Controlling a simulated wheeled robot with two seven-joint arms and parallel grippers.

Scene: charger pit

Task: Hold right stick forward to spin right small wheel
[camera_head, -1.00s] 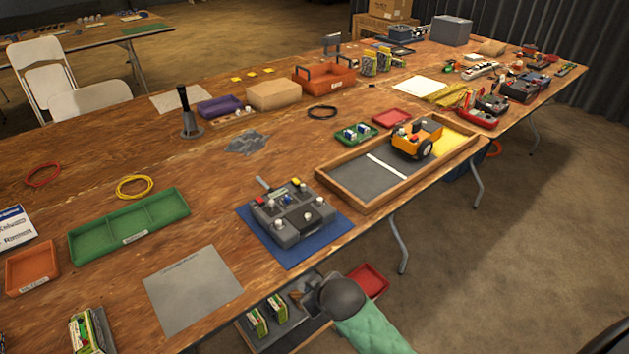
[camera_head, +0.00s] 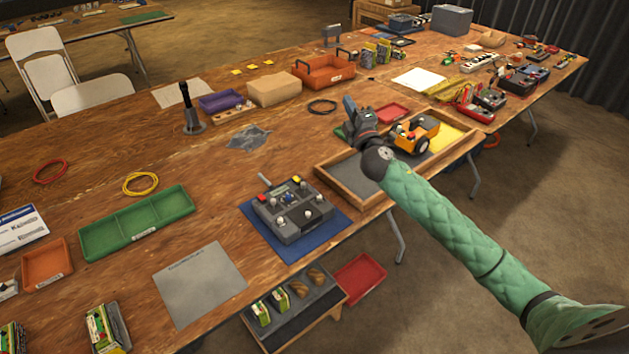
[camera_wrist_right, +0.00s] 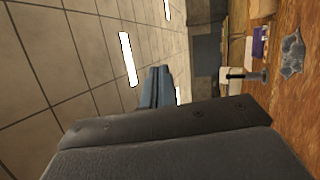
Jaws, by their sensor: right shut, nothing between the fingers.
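The grey control box (camera_head: 292,214) with several white-topped sticks and red and yellow buttons sits on a blue mat (camera_head: 257,233) near the table's front edge. The orange vehicle (camera_head: 420,134) with dark wheels stands in the wooden-framed tray (camera_head: 335,187), partly behind my arm. My right gripper (camera_head: 348,104) is raised above the tray's left part, up and to the right of the control box in the picture, apart from it. Its fingers are shut and empty; they also show in the right wrist view (camera_wrist_right: 157,84). My left gripper is not in view.
A green divided tray (camera_head: 137,222) and a grey sheet (camera_head: 199,283) lie left of the control box. A lower shelf (camera_head: 295,313) holds small boxes, beside a red tray (camera_head: 359,277). A black upright post (camera_head: 189,108) stands farther back.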

